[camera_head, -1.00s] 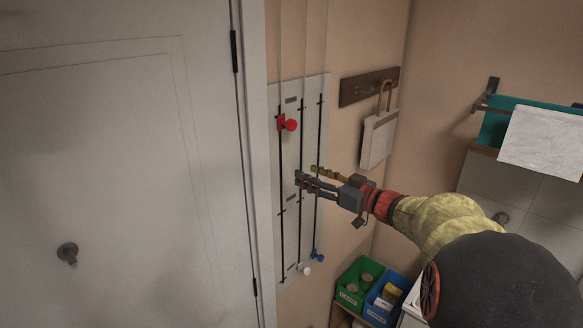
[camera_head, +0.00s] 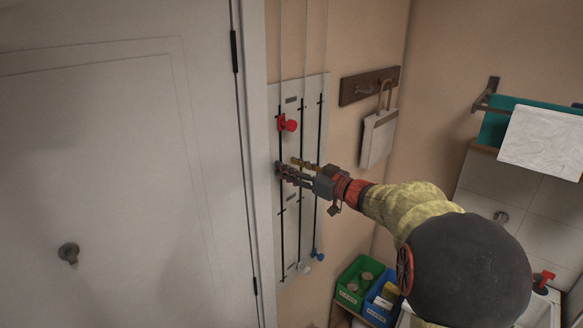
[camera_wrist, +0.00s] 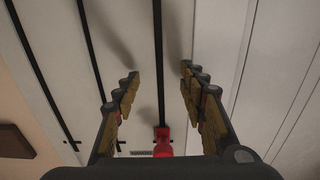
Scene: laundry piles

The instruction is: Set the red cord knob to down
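The red cord knob (camera_head: 289,124) sits near the top of the left slot on the pale wall panel (camera_head: 291,88). My gripper (camera_head: 286,168) is at the left slot, a little below the red knob. In the wrist view the red knob (camera_wrist: 163,145) shows low in the picture, beyond the gap between my fingers (camera_wrist: 160,72), with the black slot running up from it. My gripper is open and empty. I cannot tell whether the fingertips touch the panel. A white knob (camera_head: 305,269) and a blue knob (camera_head: 319,256) sit at the bottoms of the other slots.
A white door (camera_head: 110,170) and its frame stand close to the left of the panel. A hook rail (camera_head: 369,87) with a hanging dustpan-like item (camera_head: 378,140) is on the right. Green (camera_head: 348,296) and blue (camera_head: 376,308) bins stand below right.

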